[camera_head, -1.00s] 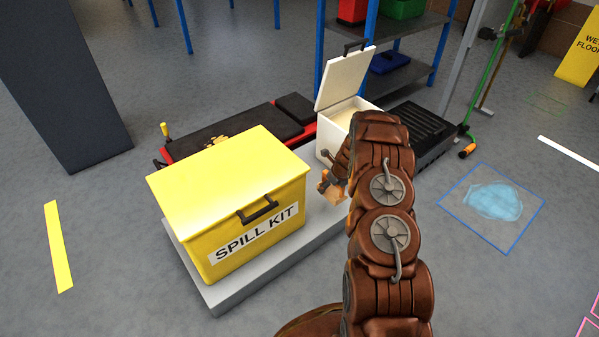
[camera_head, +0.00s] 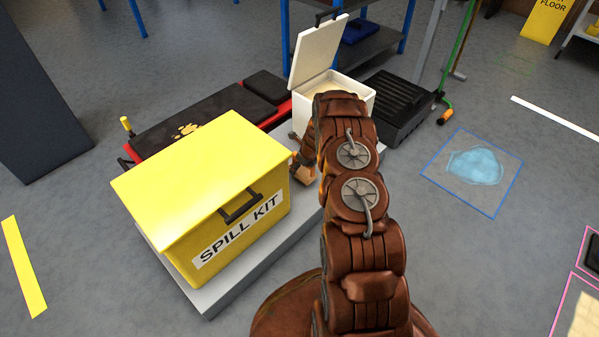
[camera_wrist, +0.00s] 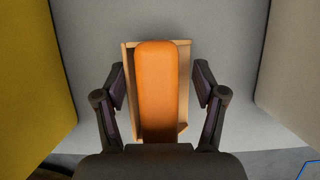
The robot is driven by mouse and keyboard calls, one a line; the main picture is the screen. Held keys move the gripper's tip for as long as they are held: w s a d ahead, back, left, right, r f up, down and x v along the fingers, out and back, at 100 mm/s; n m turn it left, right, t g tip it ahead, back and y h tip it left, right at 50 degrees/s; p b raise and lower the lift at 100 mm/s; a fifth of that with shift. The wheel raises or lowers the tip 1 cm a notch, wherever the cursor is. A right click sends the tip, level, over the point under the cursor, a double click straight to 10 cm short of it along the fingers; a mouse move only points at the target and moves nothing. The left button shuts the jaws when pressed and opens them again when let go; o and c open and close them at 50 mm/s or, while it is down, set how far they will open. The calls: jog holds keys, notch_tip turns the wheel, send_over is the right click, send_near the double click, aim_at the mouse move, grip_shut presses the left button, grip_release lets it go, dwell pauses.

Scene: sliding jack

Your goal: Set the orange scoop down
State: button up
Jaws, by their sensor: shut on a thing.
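The orange scoop (camera_wrist: 157,90) shows between my two fingers in the wrist view, with its orange upper part pointing up the picture. A tan, box-like part (camera_wrist: 186,80) shows below and around it; I cannot tell if it belongs to the scoop. My gripper (camera_wrist: 159,78) is shut on the scoop. In the head view my gripper (camera_head: 300,152) is largely hidden by my arm, between the yellow spill kit box (camera_head: 190,180) and the white bin (camera_head: 345,90). The scoop is over the grey platform (camera_head: 225,285); whether it touches is unclear.
The spill kit box stands at left on the platform, its lid shut. The white bin stands behind with its lid (camera_head: 318,50) up and pale material inside. A black creeper (camera_head: 205,115) and black grate (camera_head: 395,105) lie behind. A blue-outlined puddle (camera_head: 474,167) is at right.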

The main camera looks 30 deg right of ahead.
jog(key=shift+f+b, duration=0.35)
jog(key=shift+f, duration=0.95)
jog(key=shift+f, duration=0.15)
jog(key=o, duration=1.2)
jog(key=p+v, duration=0.3)
jog(key=v, duration=0.9)
jog(key=shift+p, duration=0.3)
